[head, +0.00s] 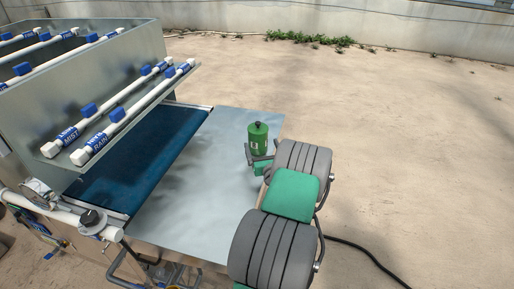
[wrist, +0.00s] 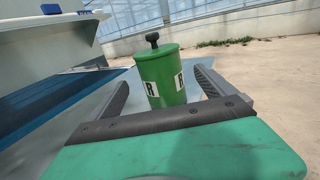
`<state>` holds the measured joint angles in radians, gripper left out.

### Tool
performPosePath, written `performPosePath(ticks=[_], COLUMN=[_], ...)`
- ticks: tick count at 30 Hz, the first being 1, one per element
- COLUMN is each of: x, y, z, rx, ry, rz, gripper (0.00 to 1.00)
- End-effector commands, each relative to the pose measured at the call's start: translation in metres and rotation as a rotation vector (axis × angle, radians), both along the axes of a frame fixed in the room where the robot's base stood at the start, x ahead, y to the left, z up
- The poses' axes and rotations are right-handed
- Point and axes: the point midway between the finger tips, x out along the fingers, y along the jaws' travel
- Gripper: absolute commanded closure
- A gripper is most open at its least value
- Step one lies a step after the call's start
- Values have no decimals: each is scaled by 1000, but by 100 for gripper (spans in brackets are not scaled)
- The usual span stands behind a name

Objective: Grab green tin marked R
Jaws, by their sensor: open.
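The green tin marked R (wrist: 166,78) stands upright in the wrist view, with a dark knob on its lid and white labels reading R. In the head view the green tin (head: 257,138) stands on the grey metal table (head: 190,190), near its far right corner. My gripper (wrist: 160,90) is open, with one finger on each side of the tin in the wrist view. I cannot tell whether either finger touches it. In the head view my gripper (head: 261,158) is at the tin's lower part, and my arm hides part of the table's right edge.
A blue conveyor belt (head: 140,160) runs along the table's left side. A metal housing with white pipes (head: 130,112) marked MIST and RAIN rises above it. The table between belt and tin is clear. A black cable (head: 370,260) lies on the ground at right.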

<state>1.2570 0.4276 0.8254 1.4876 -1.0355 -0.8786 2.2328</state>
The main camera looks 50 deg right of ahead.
Motion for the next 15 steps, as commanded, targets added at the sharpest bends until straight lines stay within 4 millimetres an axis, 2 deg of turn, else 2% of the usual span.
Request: performPosePath(ticks=[12, 15], x=[51, 56], y=[-42, -46], z=[6, 6], rx=[-3, -2], ry=[2, 2], rz=[2, 1], gripper=[5, 5])
